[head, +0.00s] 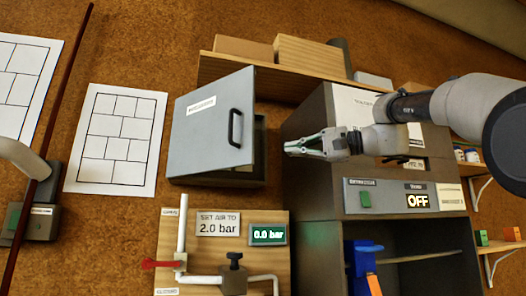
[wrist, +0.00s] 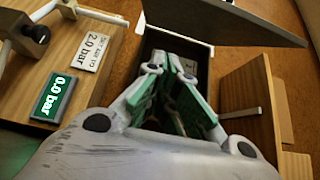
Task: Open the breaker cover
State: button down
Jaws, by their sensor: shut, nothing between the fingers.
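The breaker cover (head: 205,130) is a grey panel with a label and a dark handle (head: 235,128) near its right edge. It stands ajar, with its right side swung out from the breaker box (head: 258,150) on the wall. In the wrist view the cover (wrist: 235,18) stands out at the top, and the dark inside of the box (wrist: 150,45) shows below it. My gripper (head: 288,147) is shut and empty, just right of the gap between cover and box. In the wrist view my gripper (wrist: 172,66) points toward the open box; whether it touches anything is unclear.
Below the box is a wooden board (head: 168,221) with a red-handled valve, pipes and a 0.0 bar display (head: 268,235). A grey cabinet (head: 320,195) with an OFF display stands at right. A wooden shelf (head: 215,68) with boxes is above.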

aim_at(252, 148)
jog(key=a, duration=1.1)
jog(key=shift+a, duration=0.25)
